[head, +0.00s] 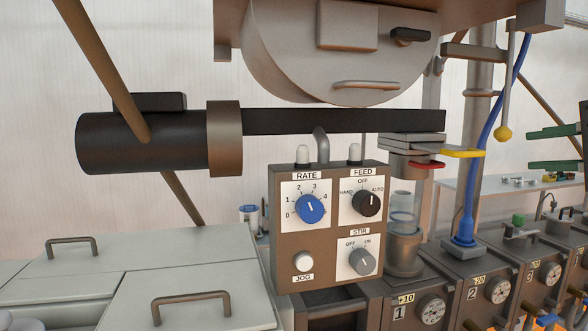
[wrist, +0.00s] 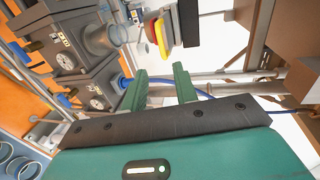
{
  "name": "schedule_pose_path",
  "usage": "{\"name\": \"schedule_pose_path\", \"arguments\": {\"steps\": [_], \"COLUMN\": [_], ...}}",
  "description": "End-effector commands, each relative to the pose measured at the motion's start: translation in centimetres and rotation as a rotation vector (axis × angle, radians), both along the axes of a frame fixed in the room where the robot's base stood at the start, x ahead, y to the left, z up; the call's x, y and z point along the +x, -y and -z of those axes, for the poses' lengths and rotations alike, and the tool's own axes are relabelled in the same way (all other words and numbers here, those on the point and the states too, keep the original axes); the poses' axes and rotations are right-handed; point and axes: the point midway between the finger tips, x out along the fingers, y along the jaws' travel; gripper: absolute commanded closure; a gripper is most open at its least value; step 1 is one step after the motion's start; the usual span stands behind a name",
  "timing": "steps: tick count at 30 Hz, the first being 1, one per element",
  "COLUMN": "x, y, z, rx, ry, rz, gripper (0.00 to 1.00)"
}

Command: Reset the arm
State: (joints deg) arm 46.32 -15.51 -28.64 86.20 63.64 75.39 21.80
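My gripper (head: 531,150) shows at the right edge of the head view as two green fingers, one above the other, with a clear gap between them. It also shows in the wrist view (wrist: 160,88), where the two green fingers stand apart with nothing between them. The gripper is open and empty, held in the air to the right of the machine and touching nothing that I can see. Most of the arm is outside the head view.
A control box (head: 330,225) with RATE, FEED and STIR knobs stands mid-view. A black motor (head: 140,143) and barrel lie above it. A yellow lever (head: 462,152) and hanging yellow-tipped rod (head: 503,133) are left of my gripper. Numbered dial units (head: 497,290) line the lower right.

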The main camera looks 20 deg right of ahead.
Motion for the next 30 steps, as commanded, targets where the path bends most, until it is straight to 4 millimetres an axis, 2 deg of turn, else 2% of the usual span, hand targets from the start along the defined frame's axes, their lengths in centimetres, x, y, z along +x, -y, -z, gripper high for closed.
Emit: {"name": "schedule_pose_path", "arguments": {"steps": [5,8,11,15,19,24,27,30], "x": [0.6,2.5,5.3,8.7,10.2,9.6,8.0,6.3], "y": [-0.5,-2.2,-5.5,-11.9,-18.3,-26.6,-30.6,-33.3], "z": [0.6,2.7,6.5,13.1,19.4,27.8,32.6,36.5], "rx": [-0.003,-0.016,-0.056,-0.169,-0.326,-0.623,-0.848,-1.059], "ry": [-0.014,-0.063,-0.154,-0.313,-0.451,-0.61,-0.681,-0.723], "rz": [-0.013,-0.063,-0.147,-0.305,-0.467,-0.707,-0.853,-0.972], "gripper": [0.71,0.71,0.71,0.71,0.71,0.71,0.71,0.71]}}
